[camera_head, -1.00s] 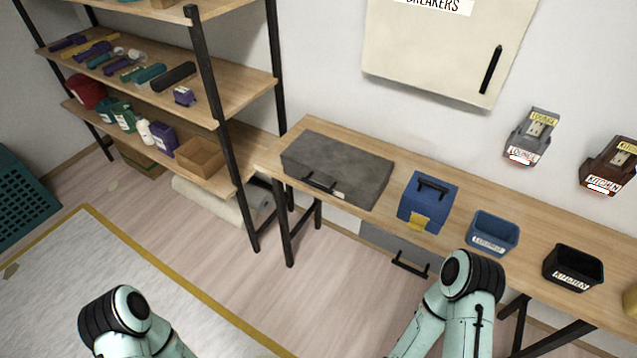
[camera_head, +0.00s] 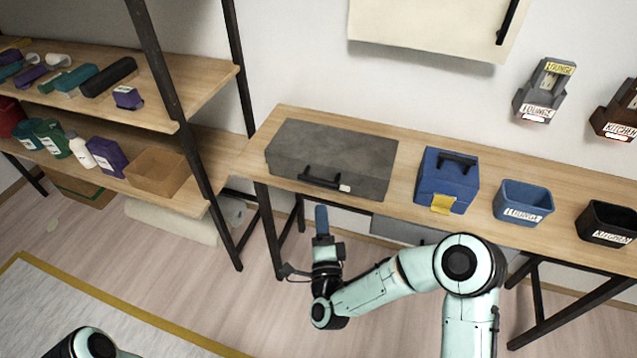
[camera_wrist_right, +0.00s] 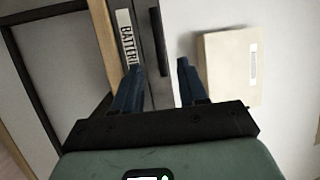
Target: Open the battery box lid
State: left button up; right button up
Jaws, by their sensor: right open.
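The battery box is a flat grey case (camera_head: 345,150) with a black handle on its front, lying closed on the wooden workbench. In the right wrist view, the case front carries a white label (camera_wrist_right: 126,40) reading "BATTERIE", partly cut off, beside the dark handle (camera_wrist_right: 158,42). My right gripper (camera_head: 321,212) is in front of and below the case, near the bench's front edge, with its blue fingers pointing toward it. In the right wrist view the gripper (camera_wrist_right: 159,66) is open and empty, apart from the case. My left gripper is out of view.
On the workbench (camera_head: 410,200), a blue box with a yellow latch (camera_head: 447,180), a blue bin (camera_head: 523,203) and a black bin (camera_head: 607,222) stand right of the case. A shelf rack (camera_head: 180,85) stands left. A breaker panel (camera_head: 430,25) hangs above.

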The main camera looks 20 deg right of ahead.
aim_at(319, 180)
jog(key=x, duration=1)
jog(key=shift+w+d+r, duration=0.1)
jog(key=shift+w, duration=0.3)
grip_shut()
